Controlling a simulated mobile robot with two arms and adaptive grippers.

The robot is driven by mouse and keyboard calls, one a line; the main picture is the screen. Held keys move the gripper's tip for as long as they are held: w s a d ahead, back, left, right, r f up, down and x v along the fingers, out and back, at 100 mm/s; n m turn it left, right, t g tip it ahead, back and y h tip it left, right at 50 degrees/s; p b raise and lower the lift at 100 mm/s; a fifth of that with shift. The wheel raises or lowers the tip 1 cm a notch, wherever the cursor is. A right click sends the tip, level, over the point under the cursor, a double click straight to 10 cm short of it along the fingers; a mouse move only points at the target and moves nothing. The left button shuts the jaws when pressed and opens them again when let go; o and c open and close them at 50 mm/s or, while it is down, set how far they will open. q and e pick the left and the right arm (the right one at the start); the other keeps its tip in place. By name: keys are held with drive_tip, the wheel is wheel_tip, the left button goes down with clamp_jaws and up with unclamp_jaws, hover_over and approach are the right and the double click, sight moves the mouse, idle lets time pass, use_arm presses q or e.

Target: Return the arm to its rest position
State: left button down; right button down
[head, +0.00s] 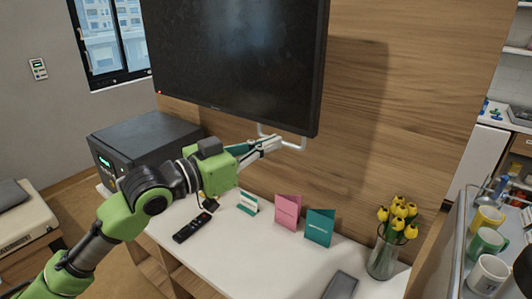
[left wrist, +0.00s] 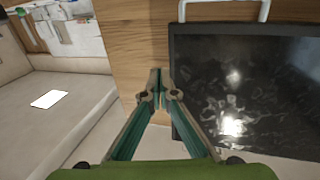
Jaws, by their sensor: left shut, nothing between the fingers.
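My left arm comes in from the lower left of the head view. Its green gripper (head: 272,142) is raised above the white bedside surface, just below the lower edge of the dark wall screen (head: 240,50). In the left wrist view the gripper's fingers (left wrist: 158,85) are together with nothing between them. A pale handle bar (head: 301,147) hangs under the screen, close to the fingertips in the head view. In the left wrist view the handle (left wrist: 266,10) is apart from the fingers, at the upper right. My right gripper does not show.
Below the arm, the white surface (head: 275,268) holds a black remote (head: 191,228), a pink card (head: 287,211), a teal card (head: 319,227), a grey phone-like slab (head: 341,286) and yellow tulips in a glass vase (head: 382,260). A black box (head: 145,140) stands behind. Mugs (head: 487,243) stand at right.

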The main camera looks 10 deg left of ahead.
use_arm(q)
drive_tip(key=shift+s+f, duration=0.1)
drive_tip(key=shift+s, duration=0.2)
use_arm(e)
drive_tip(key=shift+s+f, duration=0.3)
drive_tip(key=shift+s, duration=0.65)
use_arm(q)
drive_tip(key=shift+s, duration=0.1)
